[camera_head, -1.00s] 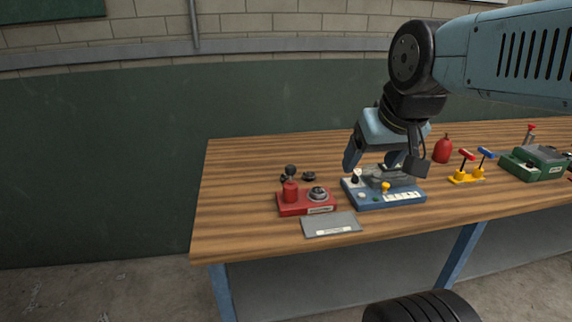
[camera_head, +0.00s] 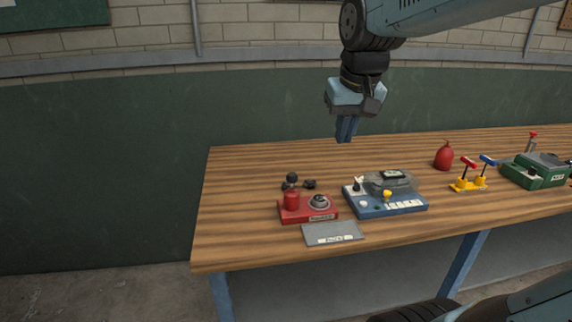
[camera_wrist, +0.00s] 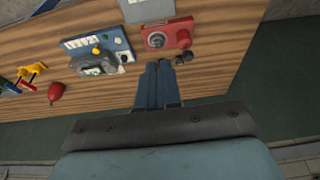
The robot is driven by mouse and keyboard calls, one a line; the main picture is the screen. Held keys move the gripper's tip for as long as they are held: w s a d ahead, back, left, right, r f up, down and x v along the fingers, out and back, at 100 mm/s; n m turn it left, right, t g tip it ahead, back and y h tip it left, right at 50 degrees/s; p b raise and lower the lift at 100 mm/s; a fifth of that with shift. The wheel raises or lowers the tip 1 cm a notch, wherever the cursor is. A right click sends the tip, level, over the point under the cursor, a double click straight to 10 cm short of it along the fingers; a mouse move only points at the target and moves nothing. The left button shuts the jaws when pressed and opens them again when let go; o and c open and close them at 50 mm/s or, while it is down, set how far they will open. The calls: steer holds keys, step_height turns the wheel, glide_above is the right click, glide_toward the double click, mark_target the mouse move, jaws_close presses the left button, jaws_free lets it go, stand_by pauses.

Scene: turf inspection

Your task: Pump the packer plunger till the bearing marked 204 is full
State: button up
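The likely packer is a red device (camera_head: 322,214) at the bench's front left, with an upright red cylinder, probably the plunger (camera_head: 291,200), and a ringed metal seat, perhaps holding a bearing (camera_head: 319,201). I cannot read the number 204 anywhere. The device also shows in the wrist view (camera_wrist: 165,29), with its red cylinder (camera_wrist: 183,39) toward my fingers. My gripper (camera_head: 344,138) hangs empty above the back of the bench, fingers down and together. Its fingers also show side by side in the wrist view (camera_wrist: 159,66). It touches nothing.
Small black parts (camera_head: 291,179) lie behind the red device. A grey labelled plate (camera_head: 333,234) lies in front. A blue device (camera_head: 388,209) with a clear cover stands right. Farther right are a red bottle (camera_head: 444,156), yellow lever stand (camera_head: 468,185) and green box (camera_head: 533,177). The bench's left end is clear.

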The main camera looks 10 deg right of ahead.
steer(key=shift+g, duration=0.9)
steer(key=w+a, duration=0.1)
steer(key=w, duration=0.2)
steer(key=w+a, duration=0.1)
steer(key=w, duration=0.2)
steer(key=w+a, duration=0.1)
steer(key=w, duration=0.3)
steer(key=shift+a+f, duration=0.1)
steer(key=shift+f, duration=0.1)
jaws_close()
steer(key=g, duration=0.2)
glide_above(292, 174)
step_height(292, 174, down, 3)
steer(key=shift+a+f, duration=0.1)
steer(key=shift+f, duration=0.05)
step_height(292, 174, down, 14)
steer(key=shift+r, duration=0.1)
steer(key=shift+s+f, duration=0.1)
steer(key=shift+f, duration=1.15)
